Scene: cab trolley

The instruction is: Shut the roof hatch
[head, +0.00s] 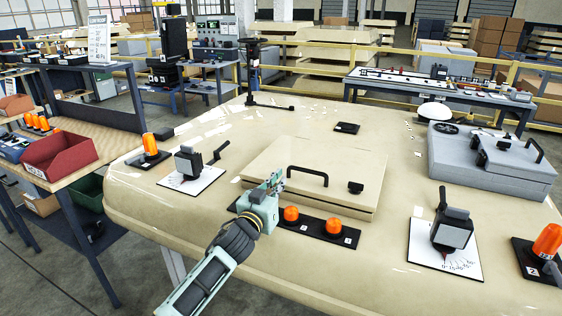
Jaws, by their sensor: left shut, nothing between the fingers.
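The roof hatch (345,162) is a square beige panel in the middle of the beige cab roof (210,245). It has a black bar handle (308,172) near its centre and a small black latch-like part (356,187) towards its right. My left gripper (276,181) is shut and empty, over the hatch's near left part, left of the handle. It hides part of the near left edge.
Two orange beacons (291,213) sit on a dark strip before the hatch. Lever units stand on white dial plates at left (187,165) and right (452,228). A grey box (500,165) with a handled lid is at right. A red bin (60,160) stands on the left bench.

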